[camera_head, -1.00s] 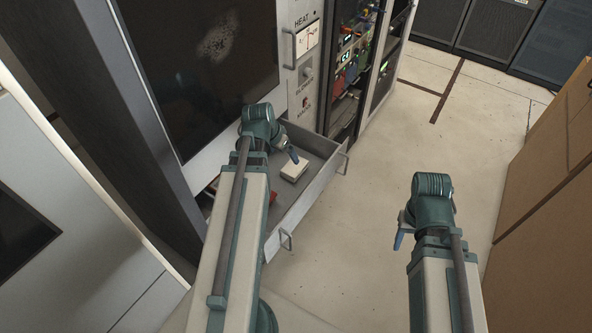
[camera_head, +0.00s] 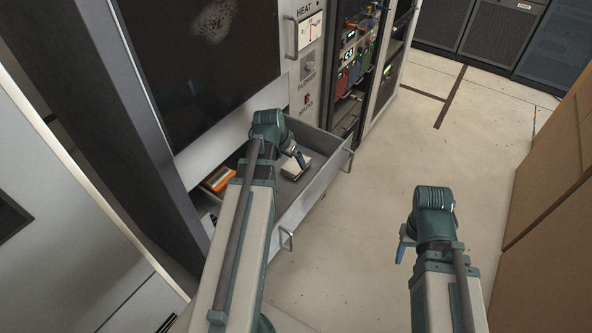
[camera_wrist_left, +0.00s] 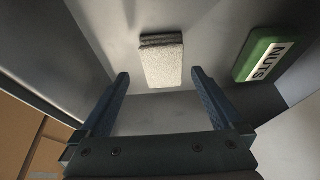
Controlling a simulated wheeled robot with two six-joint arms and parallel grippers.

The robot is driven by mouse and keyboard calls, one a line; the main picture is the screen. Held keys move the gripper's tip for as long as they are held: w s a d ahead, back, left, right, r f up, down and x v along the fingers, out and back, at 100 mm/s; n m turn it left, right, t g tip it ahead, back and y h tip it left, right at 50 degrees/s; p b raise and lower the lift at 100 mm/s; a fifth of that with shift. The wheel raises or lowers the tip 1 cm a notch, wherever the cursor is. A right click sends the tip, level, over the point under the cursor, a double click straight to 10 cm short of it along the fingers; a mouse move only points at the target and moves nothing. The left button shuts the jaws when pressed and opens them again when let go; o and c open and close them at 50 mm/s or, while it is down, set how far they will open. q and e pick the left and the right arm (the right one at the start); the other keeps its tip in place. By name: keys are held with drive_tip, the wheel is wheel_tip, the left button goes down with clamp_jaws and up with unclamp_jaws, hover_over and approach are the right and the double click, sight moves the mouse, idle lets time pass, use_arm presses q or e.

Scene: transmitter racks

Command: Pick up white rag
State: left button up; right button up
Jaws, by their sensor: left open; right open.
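The white rag (camera_head: 297,166) is a small folded pale block lying in the open drawer. It also shows in the left wrist view (camera_wrist_left: 162,64), ahead of and between the fingertips. My left gripper (camera_head: 299,162) reaches over the drawer; in the left wrist view its fingers (camera_wrist_left: 160,80) are spread and empty, with the rag beyond them. In the head view the left fingers partly cover the rag. My right gripper (camera_head: 401,250) is over the floor at the right, away from the drawer; its jaws are small in view.
The open drawer (camera_head: 318,190) has a raised front wall and side walls around the rag. A green box marked NUTS (camera_wrist_left: 265,60) lies right of the rag in the wrist view. An orange item (camera_head: 218,179) is at the drawer's left. Brown boxes (camera_head: 555,180) stand at right.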

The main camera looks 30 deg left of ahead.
sight(294, 165)
use_arm(q)
drive_tip(key=b+x, duration=0.5)
drive_tip(key=shift+w+a+f, duration=0.1)
drive_tip(key=shift+a, duration=0.15)
drive_tip(key=c, duration=1.2)
wheel_tip(294, 165, up, 10)
drive_tip(key=p, duration=1)
